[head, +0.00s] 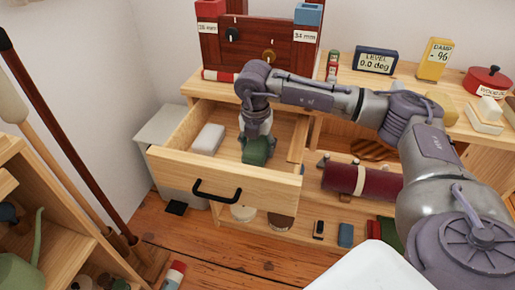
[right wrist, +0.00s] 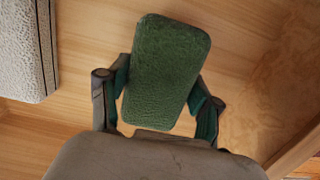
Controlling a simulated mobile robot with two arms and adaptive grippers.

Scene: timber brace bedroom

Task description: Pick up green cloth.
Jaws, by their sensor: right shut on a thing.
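The green cloth (head: 259,150) is a thick folded block inside the open wooden drawer (head: 224,175), in its right part. My right gripper (head: 257,141) reaches down into the drawer over it. In the right wrist view the green cloth (right wrist: 166,70) sits between the two fingers of my right gripper (right wrist: 160,104), which is shut on it. I cannot tell whether the cloth touches the drawer floor. A white block (head: 208,138) lies to the left in the same drawer; its textured side shows in the right wrist view (right wrist: 27,50). My left gripper is not in view.
The drawer's front has a black handle (head: 217,191). A dark red roll (head: 361,181) lies on the shelf right of the drawer. Poles lean at the left.

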